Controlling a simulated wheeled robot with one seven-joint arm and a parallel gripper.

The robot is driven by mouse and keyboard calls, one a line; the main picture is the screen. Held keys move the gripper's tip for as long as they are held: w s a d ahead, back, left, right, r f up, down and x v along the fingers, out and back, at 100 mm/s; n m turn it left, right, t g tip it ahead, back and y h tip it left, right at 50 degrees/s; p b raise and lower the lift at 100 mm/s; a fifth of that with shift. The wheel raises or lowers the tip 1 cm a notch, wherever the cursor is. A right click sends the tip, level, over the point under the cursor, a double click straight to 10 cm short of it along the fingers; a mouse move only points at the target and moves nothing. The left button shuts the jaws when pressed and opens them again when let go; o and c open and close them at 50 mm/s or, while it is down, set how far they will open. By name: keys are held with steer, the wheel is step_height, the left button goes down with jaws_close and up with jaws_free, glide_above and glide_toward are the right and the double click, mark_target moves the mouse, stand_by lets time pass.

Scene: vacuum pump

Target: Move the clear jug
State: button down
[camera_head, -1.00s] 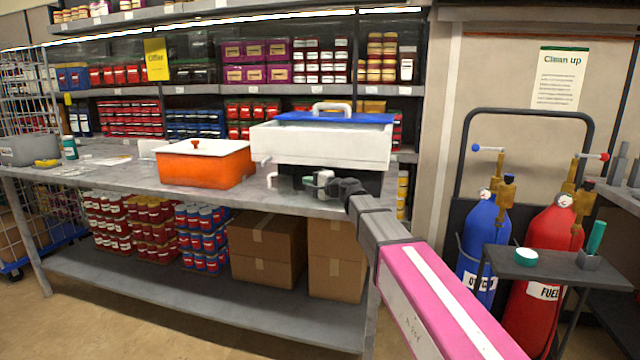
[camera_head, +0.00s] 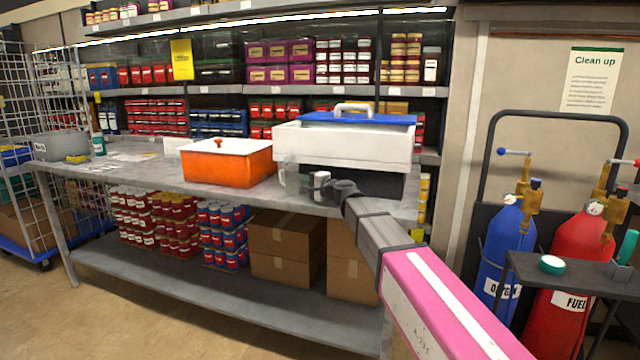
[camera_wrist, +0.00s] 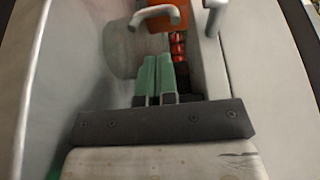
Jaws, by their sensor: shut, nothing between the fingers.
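The clear jug (camera_head: 291,178) stands on the grey table (camera_head: 130,176), in front of the left end of the white box (camera_head: 345,146). It is see-through and its outline is faint. My gripper (camera_head: 318,184) is just right of it in the head view, low over the table. In the wrist view, the green fingers of my gripper (camera_wrist: 157,60) are together with nothing between them. The jug's pale body (camera_wrist: 120,52) and curved handle (camera_wrist: 153,13) show ahead of them. I cannot tell whether the fingers touch the jug.
An orange tray (camera_head: 227,163) stands left of the jug. The white box with a blue lid (camera_head: 358,118) stands close behind my gripper. Blue (camera_head: 500,245) and red (camera_head: 578,265) gas cylinders stand at the right. The table's left part has free room.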

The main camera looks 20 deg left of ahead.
steer(key=shift+s+a, duration=0.3)
steer(key=shift+a, duration=0.5)
steer(key=d, duration=0.2)
steer(key=w+d, duration=0.1)
steer(key=d, duration=0.1)
steer(key=shift+d, duration=0.35)
steer(key=v, duration=0.7)
steer(key=shift+s+d, duration=0.55)
steer(key=shift+d, duration=0.35)
steer(key=c, duration=1.8)
jaws_free()
